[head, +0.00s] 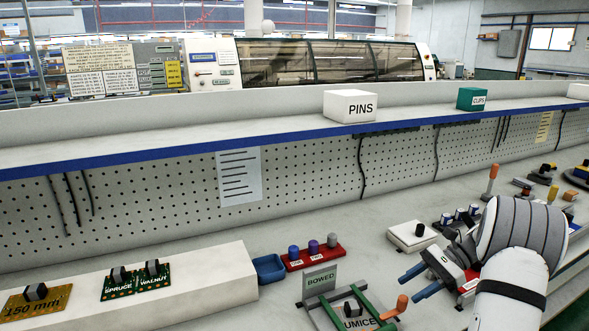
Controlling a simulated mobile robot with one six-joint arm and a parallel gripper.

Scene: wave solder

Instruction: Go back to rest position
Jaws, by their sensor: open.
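My gripper (408,287) is at the lower right, over the bench. Its two blue-tipped fingers are apart and point left, with nothing between them. My white and grey arm comes in from the lower right and hides part of the bench. A green-framed fixture (372,303) with an orange-topped handle is left of and below the fingers. A board marked "UMICE" (359,323) lies in it, cut by the bottom edge. A "BOWED" sign (321,281) stands behind the fixture.
A white ledge (205,290) bears green boards and a "150 mm" piece (36,301). A white box (412,236) and several small parts are near my arm. A pegboard (310,180) backs the bench.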

